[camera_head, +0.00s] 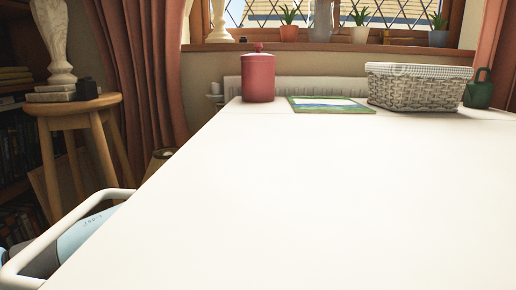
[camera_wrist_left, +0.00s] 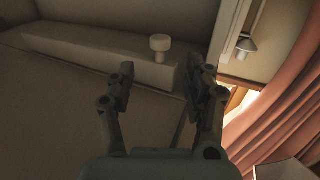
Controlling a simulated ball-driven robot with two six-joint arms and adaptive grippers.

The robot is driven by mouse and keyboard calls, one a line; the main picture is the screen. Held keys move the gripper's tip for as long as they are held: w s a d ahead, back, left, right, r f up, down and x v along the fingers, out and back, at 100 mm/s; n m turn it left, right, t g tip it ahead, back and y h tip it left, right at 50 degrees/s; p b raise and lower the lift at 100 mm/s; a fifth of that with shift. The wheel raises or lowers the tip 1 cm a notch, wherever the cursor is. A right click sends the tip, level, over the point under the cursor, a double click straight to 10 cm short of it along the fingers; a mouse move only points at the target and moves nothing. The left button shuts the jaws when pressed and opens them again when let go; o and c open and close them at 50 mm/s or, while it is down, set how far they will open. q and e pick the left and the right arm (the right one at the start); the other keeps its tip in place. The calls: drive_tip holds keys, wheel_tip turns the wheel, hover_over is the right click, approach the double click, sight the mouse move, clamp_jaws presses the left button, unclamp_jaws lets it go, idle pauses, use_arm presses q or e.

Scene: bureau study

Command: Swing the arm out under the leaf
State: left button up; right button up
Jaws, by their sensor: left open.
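The white table top (camera_head: 310,190) fills most of the head view; I cannot tell where its leaf begins. In the dim left wrist view, a pale straight bar (camera_wrist_left: 95,54) runs along a flat panel, with a small round knob (camera_wrist_left: 160,42) standing on it. I take this bar to be the arm under the leaf. My left gripper (camera_wrist_left: 160,80) is open and empty, its two fingers pointing towards the bar. The knob appears just beyond and between the fingertips, apart from them. The right finger overlaps the bar's right end in the picture. My right gripper is out of view.
A wooden stool (camera_head: 72,108) stands left. A white rounded rail (camera_head: 50,236) lies beside the table's left edge. The table's middle is clear.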

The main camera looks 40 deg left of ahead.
use_arm(q)
drive_tip(key=w, duration=0.3)
drive_tip(key=w+a, duration=0.1)
drive_tip(key=w, duration=0.5)
drive_tip(key=shift+w+a+p, duration=0.25)
drive_tip(key=shift+w+p, duration=0.05)
drive_tip(key=shift+p, duration=0.1)
drive_tip(key=shift+f, duration=0.1)
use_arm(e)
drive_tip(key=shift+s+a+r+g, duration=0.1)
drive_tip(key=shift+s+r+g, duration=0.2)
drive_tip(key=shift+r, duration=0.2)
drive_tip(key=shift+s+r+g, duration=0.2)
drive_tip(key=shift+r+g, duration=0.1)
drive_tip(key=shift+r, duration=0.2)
use_arm(q)
drive_tip(key=shift+c, duration=0.2)
clamp_jaws()
